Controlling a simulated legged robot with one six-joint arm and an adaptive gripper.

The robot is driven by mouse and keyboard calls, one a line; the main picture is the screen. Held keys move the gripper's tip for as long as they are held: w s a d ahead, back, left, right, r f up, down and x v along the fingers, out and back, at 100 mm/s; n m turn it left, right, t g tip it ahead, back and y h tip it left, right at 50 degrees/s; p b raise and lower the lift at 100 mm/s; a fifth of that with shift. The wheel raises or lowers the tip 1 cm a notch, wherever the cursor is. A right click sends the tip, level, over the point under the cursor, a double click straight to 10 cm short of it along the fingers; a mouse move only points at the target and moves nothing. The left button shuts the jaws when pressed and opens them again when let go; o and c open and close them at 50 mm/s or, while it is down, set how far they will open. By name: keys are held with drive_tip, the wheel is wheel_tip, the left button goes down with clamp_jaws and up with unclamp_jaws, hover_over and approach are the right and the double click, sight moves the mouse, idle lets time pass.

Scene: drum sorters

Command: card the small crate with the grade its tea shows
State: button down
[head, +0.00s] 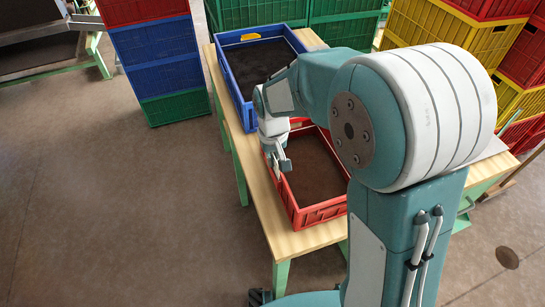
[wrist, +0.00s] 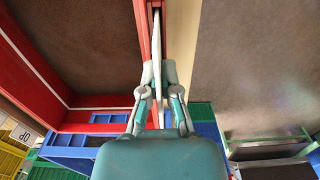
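The red crate (head: 319,213) stands at the near end of the wooden table, with brown tea (head: 315,170) inside. In the wrist view its red wall (wrist: 144,30) runs up beside my fingers. My gripper (head: 281,160) is over the crate's left rim. In the wrist view my gripper (wrist: 159,85) is closed around a thin pale strip (wrist: 157,45), seen edge-on like a card. The strip lies along the outer side of the red wall; whether it touches the wall I cannot tell. Its face and any grade on it are hidden.
A blue crate (head: 236,88) with dark tea and a yellow card (head: 250,37) stands behind. A white lettered label (wrist: 20,132) shows at the wrist view's lower left. Stacked crates (head: 165,70) stand left and right. The floor left of the table is clear.

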drive_tip(key=c, duration=0.7)
unclamp_jaws()
drive_tip(key=shift+f, duration=0.1)
drive_tip(key=shift+r, duration=3.05)
drive_tip(key=s+d+r+m+t, duration=0.1)
drive_tip(key=s+d+r+t, duration=0.1)
drive_tip(key=s, duration=0.4)
drive_tip(key=s+d+r+m+t, duration=0.1)
drive_tip(key=s+d+r, duration=0.4)
drive_tip(key=s+d, duration=0.1)
drive_tip(key=s+d+r+m+t, duration=0.1)
drive_tip(key=s+d+r+t, duration=0.1)
drive_tip(key=s, duration=0.5)
drive_tip(key=shift+s+d+r+t, duration=0.15)
drive_tip(key=shift+d+r, duration=0.25)
drive_tip(key=shift+d, duration=0.25)
drive_tip(key=shift+w+d+r+t, duration=0.15)
drive_tip(key=shift+d+r, duration=0.25)
drive_tip(key=shift+d, duration=0.2)
